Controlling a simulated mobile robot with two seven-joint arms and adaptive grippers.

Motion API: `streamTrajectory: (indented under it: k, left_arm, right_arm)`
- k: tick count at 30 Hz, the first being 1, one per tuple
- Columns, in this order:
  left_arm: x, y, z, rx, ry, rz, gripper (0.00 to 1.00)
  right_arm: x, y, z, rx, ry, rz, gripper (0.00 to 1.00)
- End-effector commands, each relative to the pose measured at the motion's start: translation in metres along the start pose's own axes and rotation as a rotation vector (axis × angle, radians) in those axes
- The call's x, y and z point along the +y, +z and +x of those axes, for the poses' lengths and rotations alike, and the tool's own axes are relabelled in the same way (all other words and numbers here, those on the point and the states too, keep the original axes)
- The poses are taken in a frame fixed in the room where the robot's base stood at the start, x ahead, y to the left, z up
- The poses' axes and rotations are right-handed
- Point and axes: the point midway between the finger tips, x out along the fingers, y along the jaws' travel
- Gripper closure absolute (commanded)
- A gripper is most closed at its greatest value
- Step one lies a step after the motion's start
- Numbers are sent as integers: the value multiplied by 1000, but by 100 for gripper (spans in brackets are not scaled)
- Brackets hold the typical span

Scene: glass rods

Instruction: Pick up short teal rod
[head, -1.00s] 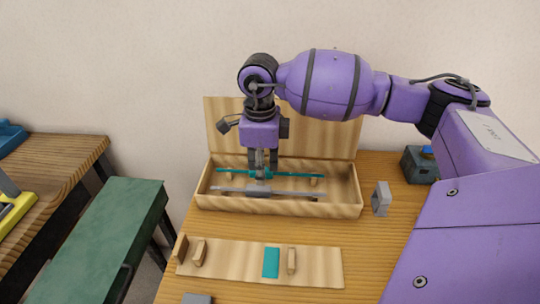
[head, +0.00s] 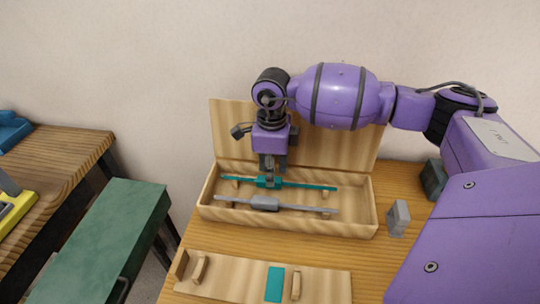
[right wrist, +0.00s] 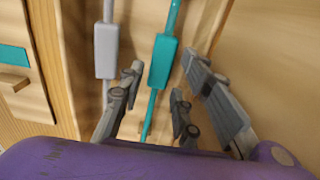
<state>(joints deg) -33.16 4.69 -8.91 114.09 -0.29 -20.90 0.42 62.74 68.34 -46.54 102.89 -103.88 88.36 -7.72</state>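The teal rod (head: 310,186), with a thicker teal block at its middle, lies across the rear part of the open wooden box. A grey rod (head: 300,207) with a grey block lies in front of it, roughly parallel. My right gripper (head: 270,176) points down directly above the teal block. In the right wrist view the gripper fingers (right wrist: 154,106) are spread apart, with the teal rod (right wrist: 160,62) running between them; no contact is visible. The grey rod (right wrist: 106,52) lies outside the fingers. My left gripper is not in view.
The wooden box (head: 350,229) has a raised lid (head: 345,150) behind it. In front lies a wooden board (head: 235,275) with pegs and a teal patch (head: 274,284). A grey block (head: 398,218) stands right of the box. A green bench (head: 100,230) is at the left.

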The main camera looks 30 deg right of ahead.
Motion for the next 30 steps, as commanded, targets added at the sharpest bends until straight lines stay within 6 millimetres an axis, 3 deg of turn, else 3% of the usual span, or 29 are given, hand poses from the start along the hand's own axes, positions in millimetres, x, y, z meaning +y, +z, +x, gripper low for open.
streamTrajectory:
  k: [5, 11, 19, 30]
  left_arm:
    - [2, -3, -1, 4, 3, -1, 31]
    - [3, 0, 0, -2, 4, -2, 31]
    - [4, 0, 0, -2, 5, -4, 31]
    - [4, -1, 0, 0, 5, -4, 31]
  right_arm:
    - [0, 0, 23, 1, 0, 2, 69]
    - [0, 0, 26, 1, 0, 1, 69]
    - [0, 0, 25, 1, 0, 1, 100]
    - [0, 0, 21, -1, -1, 1, 100]
